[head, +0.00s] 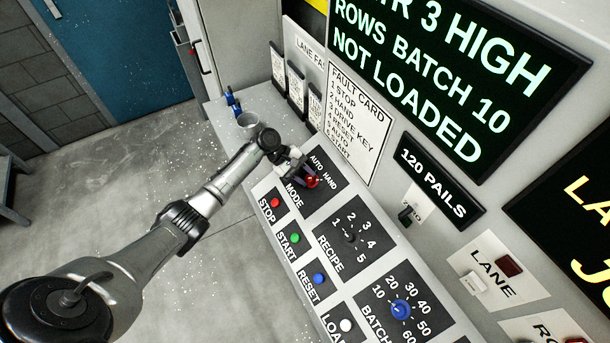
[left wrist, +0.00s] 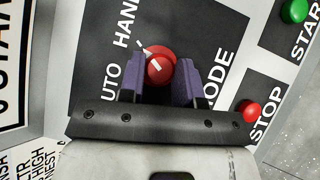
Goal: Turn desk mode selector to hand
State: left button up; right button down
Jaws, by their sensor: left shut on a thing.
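The mode selector is a red knob (head: 312,182) on a dark plate lettered MODE, AUTO and HAND, on the sloped desk. In the left wrist view the red knob (left wrist: 161,66) sits between two purple finger pads and has a white mark on its face. My left gripper (head: 303,177) reaches the knob from the left and is shut on it. In the left wrist view the gripper (left wrist: 160,80) covers part of the plate lettering. I cannot tell for sure which label the knob's mark faces. My right gripper is not in view.
Close by are the red stop button (head: 275,203), green start button (head: 296,238), blue reset button (head: 318,279) and recipe knob (head: 350,237). A fault card (head: 357,122) and a display (head: 440,75) reading NOT LOADED stand behind.

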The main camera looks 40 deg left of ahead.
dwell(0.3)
pick_arm(q)
jog(key=o, duration=0.5)
jog(key=shift+c, duration=0.2)
jog(key=o, duration=0.5)
jog(key=shift+c, duration=0.2)
jog(key=b+v, duration=0.1)
jog(key=v, duration=1.2)
jog(key=shift+a+r, duration=0.3)
jog(key=shift+r, duration=0.05)
jog(key=shift+w, duration=0.1)
